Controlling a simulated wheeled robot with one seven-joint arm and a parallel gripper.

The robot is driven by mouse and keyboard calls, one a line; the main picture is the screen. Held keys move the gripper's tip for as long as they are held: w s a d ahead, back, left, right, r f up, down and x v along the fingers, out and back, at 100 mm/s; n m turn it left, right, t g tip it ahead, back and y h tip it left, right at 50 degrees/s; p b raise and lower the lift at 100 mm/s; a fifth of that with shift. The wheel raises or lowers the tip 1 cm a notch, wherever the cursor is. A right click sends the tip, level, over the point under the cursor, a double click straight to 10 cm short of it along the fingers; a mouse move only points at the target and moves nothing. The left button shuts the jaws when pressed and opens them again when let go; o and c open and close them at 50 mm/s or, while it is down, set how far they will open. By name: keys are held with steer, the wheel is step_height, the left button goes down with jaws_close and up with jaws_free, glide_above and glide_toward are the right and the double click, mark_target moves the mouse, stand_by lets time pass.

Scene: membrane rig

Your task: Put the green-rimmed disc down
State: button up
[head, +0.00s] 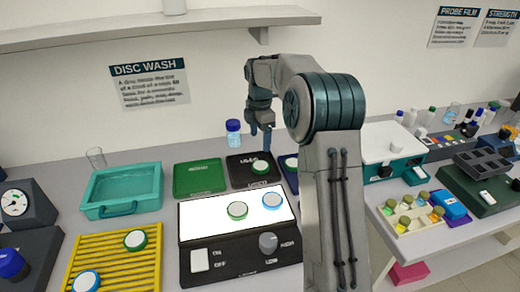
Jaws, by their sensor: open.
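A green-rimmed disc (261,167) lies on the black mat with white lettering (238,180) at the back of the bench. My gripper (267,148) points down just above and beside this disc, with its jaws open; the fingers are small in view and I cannot tell whether they touch it. A second green-rimmed disc (237,211) lies on the lit white panel (195,215). A third green-rimmed disc (135,240) lies on the yellow ribbed rack (112,262).
A blue-rimmed disc (272,201) lies on the panel, another (86,282) on the rack. An empty green mat (200,178) lies left of the black one. A teal tray (122,188) stands at left, a blue-capped bottle (233,132) behind. My arm hides part of the right side.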

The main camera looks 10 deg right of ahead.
steer(key=s+a+r+m+t, duration=0.1)
steer(key=s+r+m, duration=0.35)
steer(key=s, duration=0.35)
steer(key=s+a+r+m+t, duration=0.1)
steer(key=s+r+m, duration=0.2)
steer(key=s+m, duration=0.35)
steer(key=s+f+m, duration=0.2)
steer(key=s+m, duration=0.2)
steer(key=s, duration=0.6)
steer(key=s+f+m+t, duration=0.1)
steer(key=s+f+m, duration=0.2)
steer(key=s, duration=0.7)
steer(key=shift+s+a+m, duration=0.25)
steer(key=shift+a+m, duration=0.1)
steer(key=shift+m, duration=0.75)
